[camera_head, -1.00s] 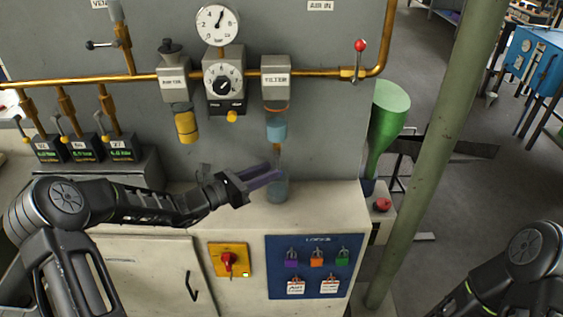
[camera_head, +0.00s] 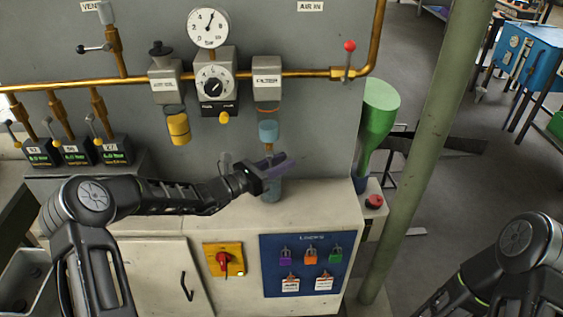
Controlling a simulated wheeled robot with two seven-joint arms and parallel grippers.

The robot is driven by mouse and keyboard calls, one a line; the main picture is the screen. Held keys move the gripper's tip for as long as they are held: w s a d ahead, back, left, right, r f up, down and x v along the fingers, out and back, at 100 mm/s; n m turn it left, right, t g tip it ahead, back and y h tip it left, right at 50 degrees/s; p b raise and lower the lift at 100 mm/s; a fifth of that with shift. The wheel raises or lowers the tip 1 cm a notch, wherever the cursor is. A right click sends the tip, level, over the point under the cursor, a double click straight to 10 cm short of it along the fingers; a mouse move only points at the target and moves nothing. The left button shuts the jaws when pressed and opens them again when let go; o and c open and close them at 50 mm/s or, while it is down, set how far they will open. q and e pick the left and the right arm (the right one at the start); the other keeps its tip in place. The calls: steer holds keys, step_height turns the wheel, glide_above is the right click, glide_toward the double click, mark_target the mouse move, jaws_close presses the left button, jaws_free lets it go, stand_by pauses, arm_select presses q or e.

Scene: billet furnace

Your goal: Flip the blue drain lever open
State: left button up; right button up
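The filter (camera_head: 267,88) hangs on the brass pipe, with a blue bowl (camera_head: 268,131) and a thin brass pipe below it. A clear jar (camera_head: 271,192) stands under it on the cabinet top. I cannot make out a separate blue drain lever; the area just under the bowl is small and partly behind my fingers. My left gripper (camera_head: 284,164) is below the blue bowl, its dark fingers pointing right, in front of the jar's top. I see nothing held, but the gap between its fingers is unclear. My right arm shows at lower right; its gripper is out of view.
A regulator (camera_head: 213,82) and a yellow-bowled oiler (camera_head: 177,124) hang left of the filter. A red-knobbed lever (camera_head: 349,48) and a green funnel (camera_head: 379,115) are to the right. The cabinet top (camera_head: 325,205) right of the jar is clear.

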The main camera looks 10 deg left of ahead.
arm_select(q)
jaws_close()
steer(key=shift+d+f, duration=0.1)
stand_by(0.3)
steer(key=shift+s+a+f+m+g+y+p, duration=0.15)
steer(key=shift+a+f+m+g+y+p, duration=0.3)
steer(key=shift+m+g+y+p, duration=0.35)
jaws_free()
steer(key=shift+a+r, duration=0.1)
steer(key=shift+r, duration=0.05)
